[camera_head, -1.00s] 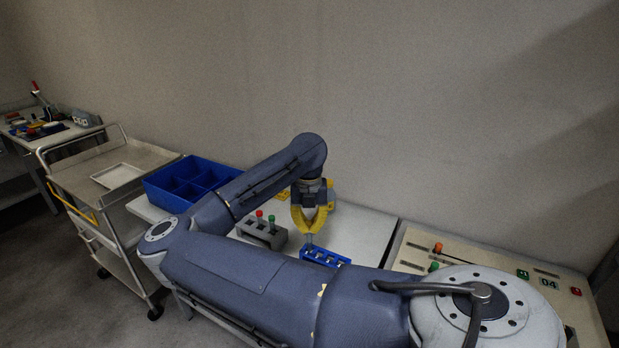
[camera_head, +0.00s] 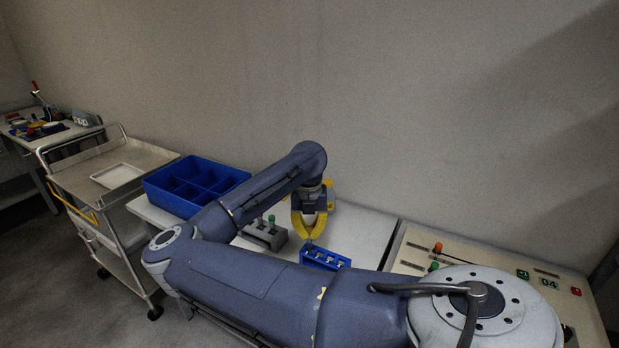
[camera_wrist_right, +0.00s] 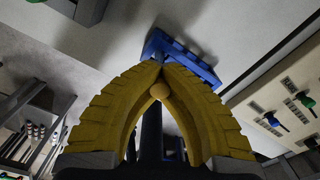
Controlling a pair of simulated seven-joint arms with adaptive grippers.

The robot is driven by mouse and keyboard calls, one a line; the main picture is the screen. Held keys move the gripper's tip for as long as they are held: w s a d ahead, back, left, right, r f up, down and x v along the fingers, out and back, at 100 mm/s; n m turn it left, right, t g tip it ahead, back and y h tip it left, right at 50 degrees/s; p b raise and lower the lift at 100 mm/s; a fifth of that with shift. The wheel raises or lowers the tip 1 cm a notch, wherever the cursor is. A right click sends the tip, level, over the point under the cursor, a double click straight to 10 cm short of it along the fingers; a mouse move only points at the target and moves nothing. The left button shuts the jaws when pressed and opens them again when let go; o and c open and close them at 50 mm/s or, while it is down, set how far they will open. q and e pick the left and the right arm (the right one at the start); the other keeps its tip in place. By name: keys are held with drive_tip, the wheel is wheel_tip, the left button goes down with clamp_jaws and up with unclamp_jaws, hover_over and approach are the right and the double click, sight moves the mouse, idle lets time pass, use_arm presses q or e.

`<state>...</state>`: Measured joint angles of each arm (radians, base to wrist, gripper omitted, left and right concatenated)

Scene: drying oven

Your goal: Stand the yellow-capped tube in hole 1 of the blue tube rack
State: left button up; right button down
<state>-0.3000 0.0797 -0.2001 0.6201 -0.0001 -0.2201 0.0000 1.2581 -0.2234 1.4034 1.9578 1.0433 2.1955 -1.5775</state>
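The blue tube rack (camera_head: 336,266) stands on the pale table below and slightly right of my right gripper (camera_head: 308,240). In the right wrist view, the blue rack (camera_wrist_right: 200,68) lies just beyond the fingertips. The yellow fingers of my right gripper (camera_wrist_right: 160,66) are closed together at their tips. The yellow cap (camera_wrist_right: 160,91) of the tube shows between them, and the fingers grip the tube. Most of its body is hidden by the fingers. The lower end is near the left end of the rack; I cannot tell if it is inside a hole. My left gripper is not in view.
A grey rack (camera_head: 262,238) with red- and green-capped tubes stands left of the blue rack. A blue divided bin (camera_head: 196,186) is farther left. A panel with coloured knobs (camera_head: 415,250) is at the right. The table is clear behind the blue rack.

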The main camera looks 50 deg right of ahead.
drive_tip(key=shift+f, duration=1.2)
drive_tip(key=c, duration=1.5)
unclamp_jaws()
drive_tip(key=shift+r, duration=6)
